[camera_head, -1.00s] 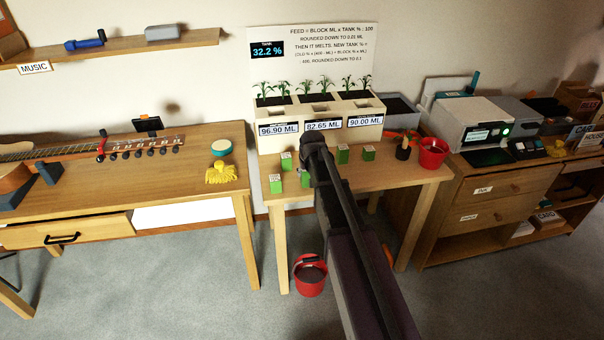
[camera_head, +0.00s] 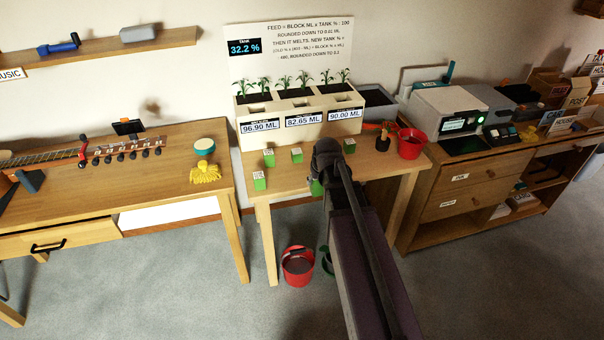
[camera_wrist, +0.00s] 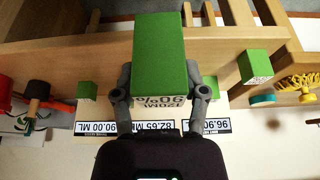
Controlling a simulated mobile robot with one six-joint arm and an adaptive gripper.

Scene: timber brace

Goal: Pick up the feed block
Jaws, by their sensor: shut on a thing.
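My gripper (camera_wrist: 160,98) is shut on a green feed block (camera_wrist: 160,50), with one grey finger on each side of it. The block's printed white face points toward the wrist; its text is upside down and partly hidden. In the head view, my gripper (camera_head: 326,160) is over the front of the planter table, and a green block (camera_head: 316,187) shows partly behind my arm. Other green blocks with white labelled tops stand on the table: one at the back left (camera_head: 268,157), one beside it (camera_head: 296,154), one at the front left (camera_head: 259,181), one right of my gripper (camera_head: 349,147).
The planter (camera_head: 300,133) carries labels 96.90, 82.65 and 90.00 ML; the tank sign (camera_head: 245,47) reads 32.2 %. A red pot (camera_head: 411,145) and a small dark pot (camera_head: 383,143) stand at the table's right. A red bucket (camera_head: 298,268) is on the floor below.

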